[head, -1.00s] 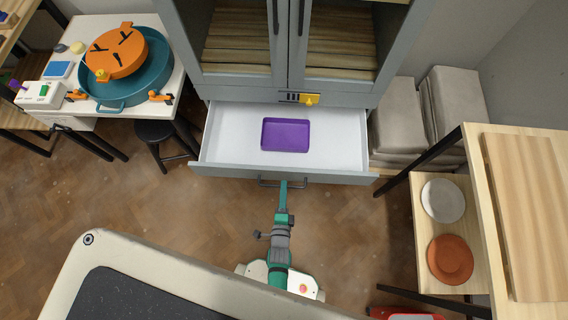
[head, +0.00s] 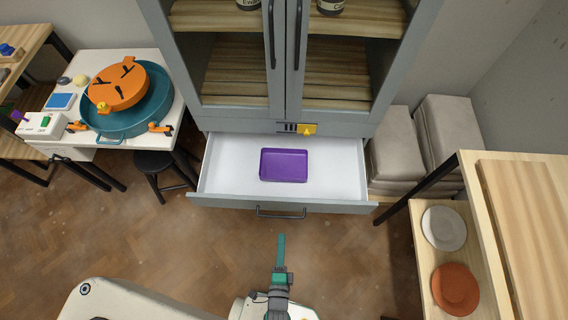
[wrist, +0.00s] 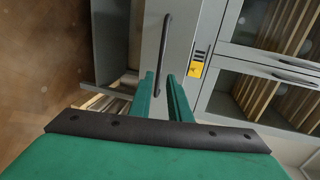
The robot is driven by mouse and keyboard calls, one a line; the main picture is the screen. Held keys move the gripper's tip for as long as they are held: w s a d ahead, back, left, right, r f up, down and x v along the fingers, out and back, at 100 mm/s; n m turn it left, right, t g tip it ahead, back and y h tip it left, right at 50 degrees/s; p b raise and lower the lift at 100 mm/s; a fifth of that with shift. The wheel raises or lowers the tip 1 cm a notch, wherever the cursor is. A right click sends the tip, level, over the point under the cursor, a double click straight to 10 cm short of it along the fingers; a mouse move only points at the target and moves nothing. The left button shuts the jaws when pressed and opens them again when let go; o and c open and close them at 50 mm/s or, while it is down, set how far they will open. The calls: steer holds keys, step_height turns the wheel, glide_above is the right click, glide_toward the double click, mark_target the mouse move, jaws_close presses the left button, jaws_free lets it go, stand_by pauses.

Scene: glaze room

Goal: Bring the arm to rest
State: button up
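My gripper (head: 282,238) is in the lower middle of the head view, in front of the open drawer (head: 335,206) of the grey cabinet. Its tip is a short way from the dark drawer handle (head: 281,215) and does not touch it. In the wrist view, the two green fingers of my gripper (wrist: 160,76) stand apart with nothing held between them. The dark handle (wrist: 165,42) shows beyond them on the grey drawer front. My arm reaches forward, low over the floor.
A purple tray (head: 284,165) lies in the drawer. A white table with a teal basin (head: 155,125) and a black stool (head: 162,160) stand left. A wooden shelf with plates (head: 444,228) stands right. The brown floor (head: 200,245) around my gripper is clear.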

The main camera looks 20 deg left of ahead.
steer(key=s+d+r+n+h, duration=0.1)
steer(key=s+d+r+n, duration=0.1)
steer(key=r+n, duration=0.3)
steer(key=s+d+r+n+h, duration=0.1)
steer(key=r+n, duration=0.4)
steer(key=r, duration=0.8)
steer(key=s+d+r+n+h, duration=0.1)
steer(key=s+d+r+n, duration=0.3)
steer(key=r, duration=0.6)
steer(key=shift+s+n+h, duration=0.4)
steer(key=shift+s+n, duration=0.05)
steer(key=shift+n, duration=0.15)
steer(key=shift+w+r, duration=0.1)
